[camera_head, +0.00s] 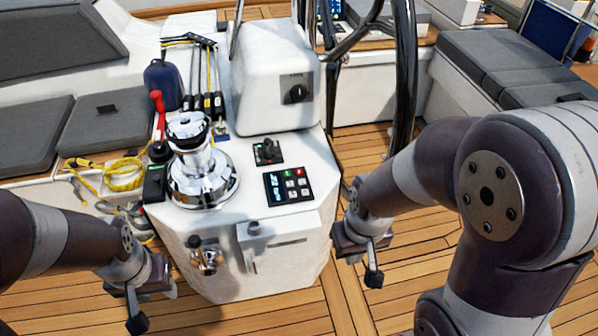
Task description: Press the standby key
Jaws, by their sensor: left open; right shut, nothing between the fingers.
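A small black control panel (288,186) with a pale display and several keys lies on the white console top (235,228), right of the chrome winch (203,180). The key labels are too small to read, so I cannot tell which is standby. My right gripper (373,276) is shut and empty, right of the console and lower in the picture than the panel, apart from it. My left gripper (136,322) is open and empty, low at the left, away from the panel.
A black lever control (267,152) sits just behind the panel. A white housing with a dark knob (297,93) and a steering wheel (405,70) stand further back. A yellow rope coil (123,174) lies left of the winch. The wooden deck (350,300) is clear.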

